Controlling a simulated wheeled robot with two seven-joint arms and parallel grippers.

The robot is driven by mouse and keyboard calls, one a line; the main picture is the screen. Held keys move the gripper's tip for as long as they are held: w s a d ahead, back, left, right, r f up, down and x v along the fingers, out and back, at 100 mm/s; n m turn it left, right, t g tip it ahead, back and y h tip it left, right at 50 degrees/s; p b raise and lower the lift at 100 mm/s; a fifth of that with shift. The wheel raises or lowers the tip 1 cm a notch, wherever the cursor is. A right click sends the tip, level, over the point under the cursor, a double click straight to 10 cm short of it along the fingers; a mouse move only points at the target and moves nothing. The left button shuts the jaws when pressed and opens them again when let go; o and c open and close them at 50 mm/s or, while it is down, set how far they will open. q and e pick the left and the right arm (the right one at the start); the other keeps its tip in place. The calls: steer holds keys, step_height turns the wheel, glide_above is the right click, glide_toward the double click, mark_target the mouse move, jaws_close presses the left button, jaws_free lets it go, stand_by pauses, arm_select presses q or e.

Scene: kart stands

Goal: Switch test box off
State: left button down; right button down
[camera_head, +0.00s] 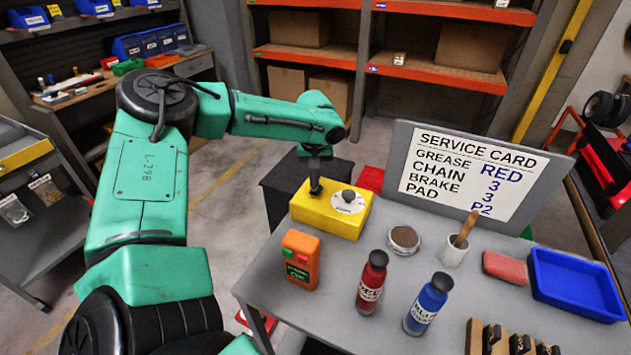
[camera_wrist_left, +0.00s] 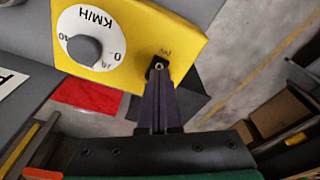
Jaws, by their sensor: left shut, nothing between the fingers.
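The yellow test box (camera_head: 325,216) stands at the back left of the grey table. On its top is a white KM/H dial with a dark knob (camera_head: 348,196); the knob also shows in the left wrist view (camera_wrist_left: 85,50). My left gripper (camera_head: 315,187) points down at the left part of the box top. In the left wrist view its shut fingers (camera_wrist_left: 158,68) are at the box face beside a small label, with nothing between them. They hide whatever switch is there, so I cannot tell its position or whether they touch it. My right gripper is not in view.
On the grey table (camera_head: 340,325) stand an orange device (camera_head: 300,260), a red bottle (camera_head: 372,283), a blue bottle (camera_head: 428,304), a round tin (camera_head: 404,240) and a cup (camera_head: 454,251). A blue tray (camera_head: 535,290) is at right. The service card board (camera_head: 470,172) rises behind.

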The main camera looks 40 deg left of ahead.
mark_target(314, 191)
arm_select(q)
steer(key=shift+f+b, duration=0.7)
steer(key=shift+f, duration=0.2)
stand_by(0.6)
step_height(314, 191, up, 7)
steer(key=p, duration=0.5)
steer(key=shift+r+p, duration=0.1)
steer(key=shift+p, duration=0.25)
